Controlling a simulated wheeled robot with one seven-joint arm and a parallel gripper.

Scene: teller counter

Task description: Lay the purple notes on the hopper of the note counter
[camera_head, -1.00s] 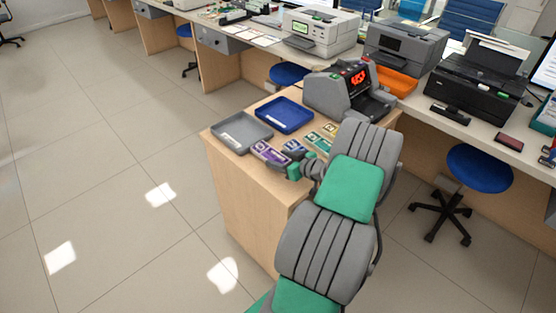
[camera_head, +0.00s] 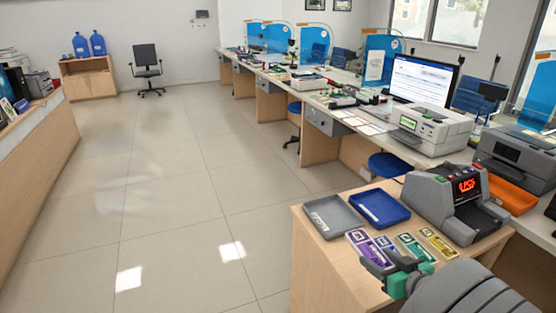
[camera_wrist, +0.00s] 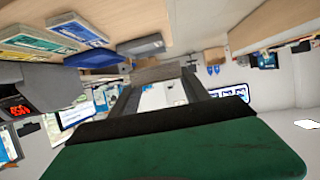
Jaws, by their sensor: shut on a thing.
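The purple notes (camera_head: 364,243) are at the left end of the row of notes on the near counter, with my gripper (camera_head: 376,262) at their near end. My gripper (camera_wrist: 165,85) is shut on them. In the wrist view I cannot clearly make out the purple notes between the fingers. The grey note counter (camera_head: 432,205) with a lit red display stands at the right of the notes; it also shows at the left of the wrist view (camera_wrist: 50,84). Its hopper is not clearly seen from here.
Blue notes (camera_head: 387,246), green notes (camera_head: 414,248) and yellow notes (camera_head: 438,244) lie beside the purple ones. A grey tray (camera_head: 333,217) and a blue tray (camera_head: 380,209) sit behind them. An orange tray (camera_head: 510,195) is right of the note counter. Open floor is at the left.

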